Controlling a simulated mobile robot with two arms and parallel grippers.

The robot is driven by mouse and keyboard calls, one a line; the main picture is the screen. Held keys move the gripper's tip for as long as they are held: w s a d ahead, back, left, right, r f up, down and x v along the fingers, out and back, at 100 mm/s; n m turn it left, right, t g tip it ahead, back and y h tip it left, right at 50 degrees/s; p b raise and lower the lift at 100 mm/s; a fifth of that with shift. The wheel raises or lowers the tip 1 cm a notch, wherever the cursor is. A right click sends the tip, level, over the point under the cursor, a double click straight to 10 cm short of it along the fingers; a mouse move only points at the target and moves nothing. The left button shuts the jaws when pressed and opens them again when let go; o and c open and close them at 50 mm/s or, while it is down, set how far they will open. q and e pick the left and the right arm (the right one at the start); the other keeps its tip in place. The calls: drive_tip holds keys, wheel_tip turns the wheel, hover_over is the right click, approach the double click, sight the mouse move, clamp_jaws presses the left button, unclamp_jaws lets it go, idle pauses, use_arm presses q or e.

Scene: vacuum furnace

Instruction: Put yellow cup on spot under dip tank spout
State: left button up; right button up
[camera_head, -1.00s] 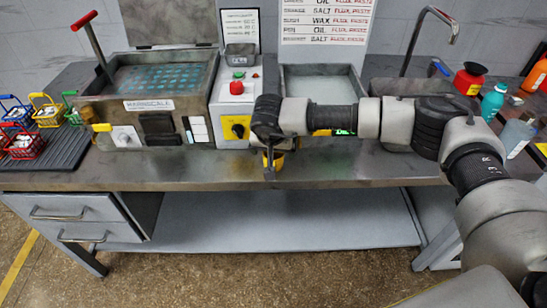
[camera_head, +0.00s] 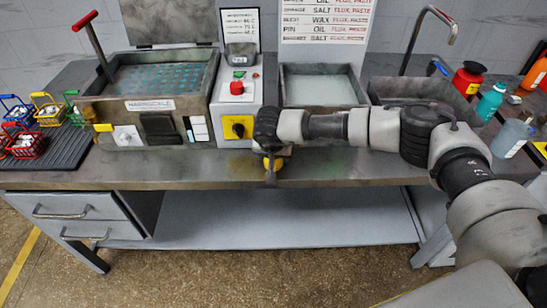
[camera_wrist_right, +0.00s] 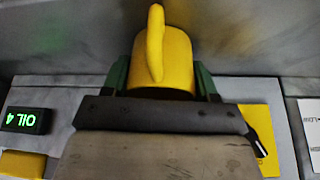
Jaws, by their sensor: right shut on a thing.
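The yellow cup (camera_head: 277,164) is at the front of the bench, below the yellow switch panel, mostly hidden by my right gripper (camera_head: 270,160) in the head view. In the right wrist view the yellow cup (camera_wrist_right: 176,58), handle toward the camera, sits between the green-padded fingers of my right gripper (camera_wrist_right: 162,80), which is shut on it. I cannot tell whether the cup touches the bench. The middle tank (camera_head: 320,88) stands behind my right arm; its spout and the spot under it are not clearly visible. My left gripper is not in view.
The control box (camera_head: 237,100) and heated tank (camera_head: 150,95) stand left of the middle tank. Small baskets (camera_head: 30,120) are at far left, bottles (camera_head: 490,100) at right. The bench front (camera_head: 340,178) is clear.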

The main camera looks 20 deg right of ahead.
drive_tip(key=shift+r, duration=0.1)
wheel_tip(320, 180, up, 18)
drive_tip(key=b, duration=0.3)
drive_tip(key=s+f+n+y, duration=0.1)
drive_tip(key=s+f, duration=0.3)
drive_tip(key=s, duration=0.5)
drive_tip(key=s+d+f+n+y, duration=0.1)
drive_tip(key=s+f+n, duration=0.3)
drive_tip(key=s, duration=0.6)
drive_tip(key=shift+d+f, duration=0.2)
drive_tip(key=shift+f, duration=0.15)
drive_tip(key=shift+w, duration=0.15)
drive_tip(key=w+r+m+h, duration=0.1)
drive_tip(key=w+r, duration=0.3)
drive_tip(key=w, duration=0.5)
drive_tip(key=w+a+r+m+h, duration=0.1)
drive_tip(key=w+r+m, duration=0.3)
drive_tip(key=w, duration=0.5)
drive_tip(key=shift+w+a+r, duration=0.2)
drive_tip(key=shift+w+r, duration=0.05)
drive_tip(key=shift+w, duration=0.15)
